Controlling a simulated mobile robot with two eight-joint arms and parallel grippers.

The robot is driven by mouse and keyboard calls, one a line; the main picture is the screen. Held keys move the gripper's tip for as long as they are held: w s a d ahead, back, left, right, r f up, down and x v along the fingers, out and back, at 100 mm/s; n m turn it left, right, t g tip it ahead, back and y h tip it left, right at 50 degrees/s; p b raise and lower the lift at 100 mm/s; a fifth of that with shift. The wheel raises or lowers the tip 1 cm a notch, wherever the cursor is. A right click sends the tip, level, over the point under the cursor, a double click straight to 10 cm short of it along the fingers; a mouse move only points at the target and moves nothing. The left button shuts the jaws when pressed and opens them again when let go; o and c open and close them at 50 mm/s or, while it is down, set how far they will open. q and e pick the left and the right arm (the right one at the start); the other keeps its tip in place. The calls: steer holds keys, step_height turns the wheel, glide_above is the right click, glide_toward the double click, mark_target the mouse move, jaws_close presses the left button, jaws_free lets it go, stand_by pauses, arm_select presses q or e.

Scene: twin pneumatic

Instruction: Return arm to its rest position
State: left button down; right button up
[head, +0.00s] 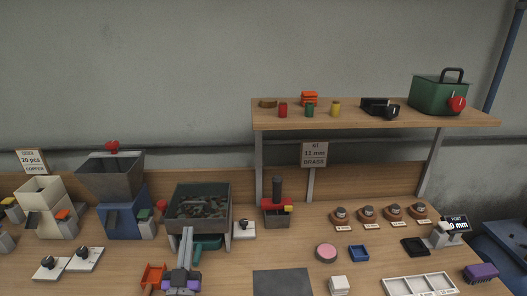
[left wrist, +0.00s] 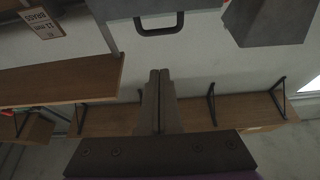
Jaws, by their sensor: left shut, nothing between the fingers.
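My left gripper (head: 187,230) is in the lower left of the head view, in front of the bin of mixed small parts (head: 226,222). Its two fingers are together with nothing between them. They also show pressed together in the left wrist view (left wrist: 160,73). A dark handle (left wrist: 158,31) lies beyond the fingertips there, apart from them. My right gripper is in neither view.
A blue hopper machine (head: 126,222) and a cream one (head: 44,222) stand left of the bin. A raised shelf (head: 375,122) spans the back right.

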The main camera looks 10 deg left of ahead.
arm_select(q)
steer(key=s+d+f+m+g+h+p, duration=0.2)
steer(key=s+d+f+g+h+p, duration=0.25)
steer(key=d+f+g, duration=0.35)
steer(key=s+d+f+g+p, duration=0.1)
steer(key=s+f+g+p, duration=0.1)
steer(key=s+g, duration=0.6)
steer(key=s, duration=0.7)
steer(key=shift+s+d+f+g+h, duration=0.35)
steer(key=shift+g, duration=0.05)
